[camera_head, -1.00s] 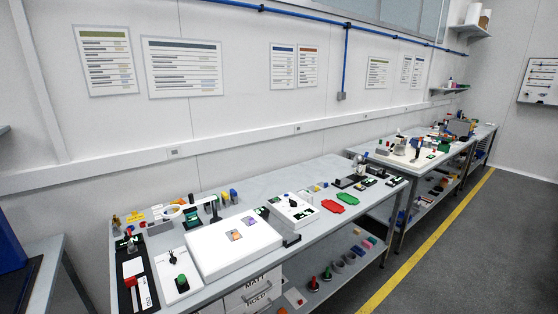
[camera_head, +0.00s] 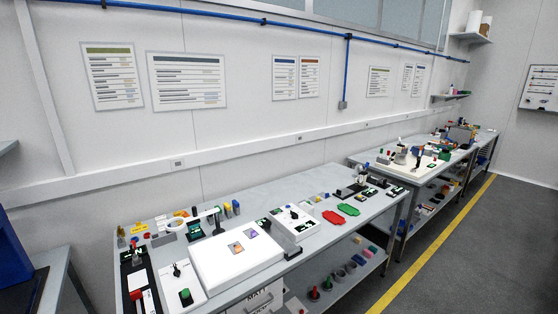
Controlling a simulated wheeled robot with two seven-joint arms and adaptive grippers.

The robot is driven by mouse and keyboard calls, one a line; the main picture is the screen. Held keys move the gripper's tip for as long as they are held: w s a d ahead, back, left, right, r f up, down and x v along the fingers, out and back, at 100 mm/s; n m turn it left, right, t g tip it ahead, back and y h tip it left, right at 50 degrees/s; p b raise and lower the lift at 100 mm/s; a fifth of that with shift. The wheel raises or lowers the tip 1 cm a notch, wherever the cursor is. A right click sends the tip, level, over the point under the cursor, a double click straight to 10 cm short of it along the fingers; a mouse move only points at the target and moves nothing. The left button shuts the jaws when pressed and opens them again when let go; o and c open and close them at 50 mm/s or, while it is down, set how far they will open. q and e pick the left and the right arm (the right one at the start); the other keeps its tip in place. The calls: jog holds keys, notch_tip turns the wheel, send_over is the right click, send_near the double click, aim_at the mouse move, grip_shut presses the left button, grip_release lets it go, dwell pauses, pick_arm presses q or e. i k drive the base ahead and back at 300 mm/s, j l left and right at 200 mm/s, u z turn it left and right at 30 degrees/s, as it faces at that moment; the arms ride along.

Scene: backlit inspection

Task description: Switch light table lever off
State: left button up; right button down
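The light table appears to be the large white box (camera_head: 208,268) on the near workbench, with two small coloured squares on its top. Left of it lies a white plate (camera_head: 171,283) with a small dark upright lever (camera_head: 177,270) and a green knob (camera_head: 185,295). Farther left, a black panel (camera_head: 128,280) carries a red handle (camera_head: 136,295). Which of these is the light table's lever is not certain, and its on or off position is too small to tell. Neither of my grippers is in view.
The near workbench (camera_head: 265,197) also holds a white box with a dark knob (camera_head: 305,227), a red tray (camera_head: 333,217) and a green tray (camera_head: 348,209). A second workbench (camera_head: 385,173) stands beyond. Grey floor (camera_head: 470,260) with a yellow line lies open at right.

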aim_at(186, 292)
jog(key=i+j, duration=0.15)
jog(key=j, duration=0.2)
jog(key=i+j+u, duration=0.1)
jog(key=j, duration=0.25)
jog(key=i+j, duration=0.15)
jog(key=j, duration=0.2)
jog(key=i+j+u, duration=0.1)
jog(key=j, duration=0.25)
jog(key=i, duration=0.05)
